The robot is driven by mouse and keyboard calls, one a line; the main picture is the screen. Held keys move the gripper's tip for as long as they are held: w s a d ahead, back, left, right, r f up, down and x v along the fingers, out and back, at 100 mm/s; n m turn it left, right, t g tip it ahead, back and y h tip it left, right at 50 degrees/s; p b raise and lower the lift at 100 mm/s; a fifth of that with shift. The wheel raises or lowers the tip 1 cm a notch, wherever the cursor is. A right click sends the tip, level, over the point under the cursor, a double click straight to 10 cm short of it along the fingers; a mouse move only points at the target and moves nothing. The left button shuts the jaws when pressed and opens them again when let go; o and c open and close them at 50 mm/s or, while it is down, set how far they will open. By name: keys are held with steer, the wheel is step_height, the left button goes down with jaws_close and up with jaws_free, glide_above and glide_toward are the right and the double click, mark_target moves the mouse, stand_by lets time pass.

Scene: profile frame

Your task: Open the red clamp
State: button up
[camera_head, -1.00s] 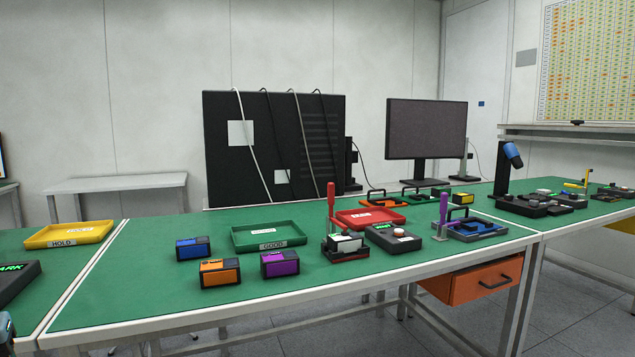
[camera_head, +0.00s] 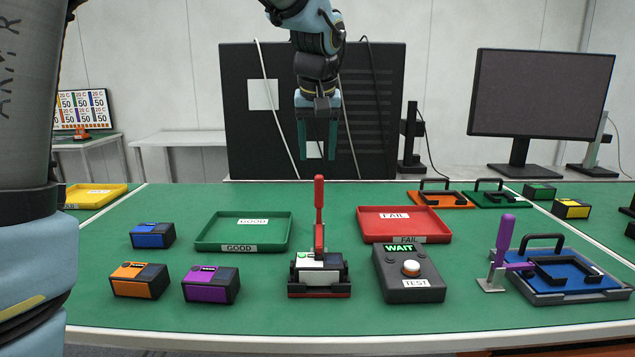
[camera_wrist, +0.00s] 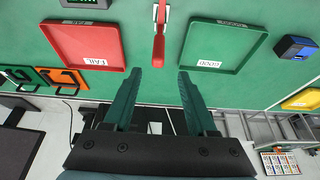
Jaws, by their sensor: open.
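The red clamp (camera_head: 319,213) stands on the table in the middle of the head view, its red lever upright. A grey-and-black block (camera_head: 318,268) sits on the clamp's base below the lever. My gripper (camera_head: 319,150) is open and empty, pointing down, above and behind the lever in the head view, apart from it. In the wrist view my gripper's two green fingers (camera_wrist: 169,75) are spread, and the red clamp lever (camera_wrist: 159,35) shows beyond their tips at the top. The clamp's base is cut off there.
The green GOOD tray (camera_head: 243,247) is left of the clamp and the red FAIL tray (camera_head: 404,238) right of it. The TEST box (camera_head: 408,285) stands close on the right. A purple-handled clamp (camera_head: 503,245) is farther right. Orange (camera_head: 140,280) and purple (camera_head: 211,285) blocks lie left.

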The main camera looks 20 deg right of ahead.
mark_target(319, 176)
steer(key=p+x, duration=0.1)
steer(key=x, duration=0.9)
steer(key=shift+d+p, duration=0.15)
steer(key=shift+p, duration=0.25)
steer(key=shift+c, duration=0.3)
jaws_close()
